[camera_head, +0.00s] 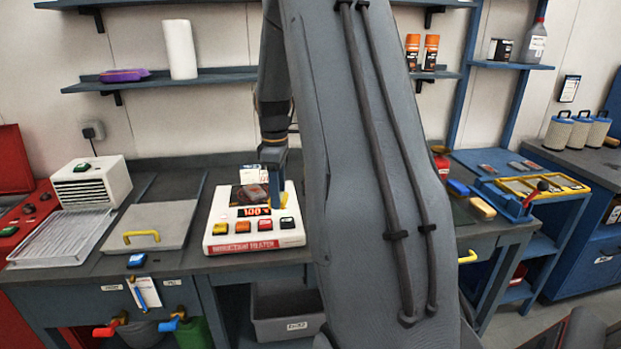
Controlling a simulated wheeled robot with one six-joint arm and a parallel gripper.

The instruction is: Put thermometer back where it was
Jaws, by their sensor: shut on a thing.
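My gripper (273,168) is at the end of my arm, low over the back of the white induction heater (217,231). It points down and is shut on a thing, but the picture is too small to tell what. A blue upright piece shows just below the gripper, and I cannot tell whether it belongs to the gripper or the heater. A small grey and reddish item (252,193) shows on the heater's dark top, below and left of the gripper. I cannot pick out a thermometer for certain. The heater's red display (254,211) appears to read 100.
A grey lidded tray (150,222) with a yellow handle and a white vented box (92,182) stand left of the heater. A small white box (250,172) is behind it. A yellow-edged tray (540,187) stands at right. My arm hides the middle of the bench.

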